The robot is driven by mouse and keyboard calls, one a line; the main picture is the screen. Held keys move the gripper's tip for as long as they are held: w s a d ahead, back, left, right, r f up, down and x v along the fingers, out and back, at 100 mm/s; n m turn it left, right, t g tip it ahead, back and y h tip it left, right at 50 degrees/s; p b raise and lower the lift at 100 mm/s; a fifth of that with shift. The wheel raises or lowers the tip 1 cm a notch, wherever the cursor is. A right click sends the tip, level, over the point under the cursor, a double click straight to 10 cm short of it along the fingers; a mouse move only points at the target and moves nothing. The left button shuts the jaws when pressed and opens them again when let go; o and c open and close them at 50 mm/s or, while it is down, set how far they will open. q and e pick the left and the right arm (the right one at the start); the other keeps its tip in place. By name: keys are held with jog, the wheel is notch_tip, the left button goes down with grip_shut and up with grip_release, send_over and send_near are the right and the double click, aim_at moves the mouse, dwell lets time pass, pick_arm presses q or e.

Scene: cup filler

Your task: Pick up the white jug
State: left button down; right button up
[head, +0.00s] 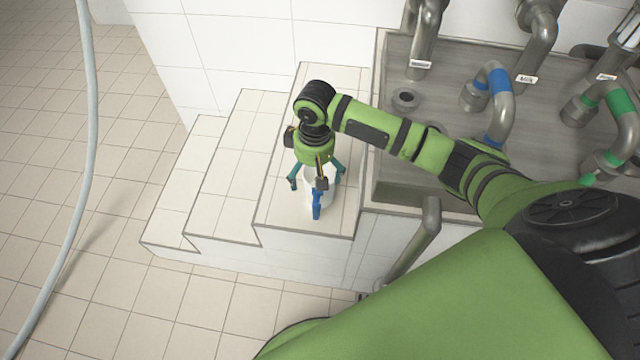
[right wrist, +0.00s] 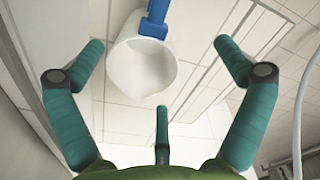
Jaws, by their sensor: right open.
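The white jug (head: 325,203) with a blue handle (head: 317,208) stands on the top tiled step, partly hidden by my right gripper (head: 316,178). In the right wrist view the jug (right wrist: 138,72) shows its open round mouth, with the blue handle (right wrist: 152,22) at the top edge. My right gripper (right wrist: 162,75) has its teal fingers spread wide. The jug lies ahead of the fingers, left of centre, with visible space to the left and right fingers. Whether any finger touches it cannot be told. My left gripper is not in view.
White tiled steps (head: 224,165) go down to the left. A metal sink unit (head: 405,205) with several labelled pipes stands at the right. A grey hose (head: 88,120) hangs at the left over open tiled floor.

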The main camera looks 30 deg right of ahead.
jog(key=shift+w+d+r+m, duration=0.15)
jog(key=shift+w+d+r, duration=0.25)
jog(key=shift+d, duration=0.2)
jog(key=shift+w+d+r+m, duration=0.15)
jog(key=shift+w+d+r, duration=0.2)
jog(key=shift+d, duration=0.2)
jog(key=shift+d+f, duration=0.1)
jog(key=shift+f, duration=0.2)
notch_tip(320, 180, down, 6)
jog(key=shift+f, duration=0.15)
jog(key=shift+s, duration=0.1)
jog(key=c, duration=1.2)
